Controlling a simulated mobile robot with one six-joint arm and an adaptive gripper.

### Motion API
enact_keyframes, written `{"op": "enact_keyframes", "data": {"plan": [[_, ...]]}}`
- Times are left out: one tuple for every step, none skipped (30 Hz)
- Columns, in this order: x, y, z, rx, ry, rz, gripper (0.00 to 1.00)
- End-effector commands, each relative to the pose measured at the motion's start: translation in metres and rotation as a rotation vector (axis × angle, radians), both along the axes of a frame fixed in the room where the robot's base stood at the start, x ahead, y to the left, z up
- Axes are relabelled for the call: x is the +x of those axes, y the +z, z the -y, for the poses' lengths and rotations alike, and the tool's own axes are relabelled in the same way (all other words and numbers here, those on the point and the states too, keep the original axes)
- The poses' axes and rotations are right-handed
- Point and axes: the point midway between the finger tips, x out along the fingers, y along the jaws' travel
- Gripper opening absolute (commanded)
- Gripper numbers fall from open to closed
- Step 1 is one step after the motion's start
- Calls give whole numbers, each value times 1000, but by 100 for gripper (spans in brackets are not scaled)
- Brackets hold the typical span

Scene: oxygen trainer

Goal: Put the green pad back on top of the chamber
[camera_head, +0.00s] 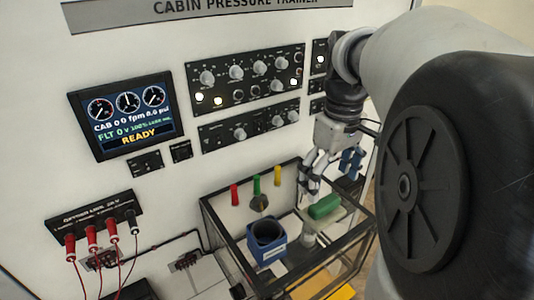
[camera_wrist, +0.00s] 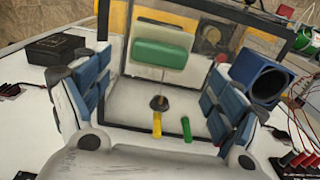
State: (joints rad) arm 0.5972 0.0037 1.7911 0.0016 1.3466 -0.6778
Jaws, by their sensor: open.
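The green pad (camera_head: 325,206) is a rounded block at the right part of the clear chamber with a black frame (camera_head: 225,240). In the wrist view the green pad (camera_wrist: 160,54) lies against a pale plate (camera_wrist: 163,36), ahead of and between my fingers. My gripper (camera_head: 331,180) is above and a little behind the pad in the head view. In the wrist view my gripper (camera_wrist: 158,80) is open, its blue-padded fingers wide apart with nothing between them. I cannot tell whether the pad is inside the chamber or on its top.
A blue block with a round dark opening (camera_head: 268,250) stands left of the pad. Red (camera_head: 234,195), yellow (camera_head: 277,176) and green (camera_head: 257,186) handles stand behind it. The instrument panel (camera_head: 245,75) rises at the back. Red leads hang from a socket strip (camera_head: 95,222) at left.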

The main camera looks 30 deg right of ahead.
Motion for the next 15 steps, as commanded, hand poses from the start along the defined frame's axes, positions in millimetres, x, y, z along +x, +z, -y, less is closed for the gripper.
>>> {"op": "enact_keyframes", "data": {"plan": [[1,12,1,-2,0,2,86],[1,18,1,-3,0,3,86],[0,25,0,-2,0,2,86],[1,30,1,-2,0,3,86],[0,34,0,-1,0,1,86],[1,39,1,-1,0,2,86],[1,42,0,-1,0,1,86],[0,45,0,0,0,0,86],[0,48,0,0,0,0,86],[0,49,0,0,0,1,86],[0,51,0,0,0,1,86],[0,51,0,0,0,0,86],[0,52,0,0,0,0,86],[0,52,0,0,0,-1,86],[0,52,0,1,0,-1,86]]}}
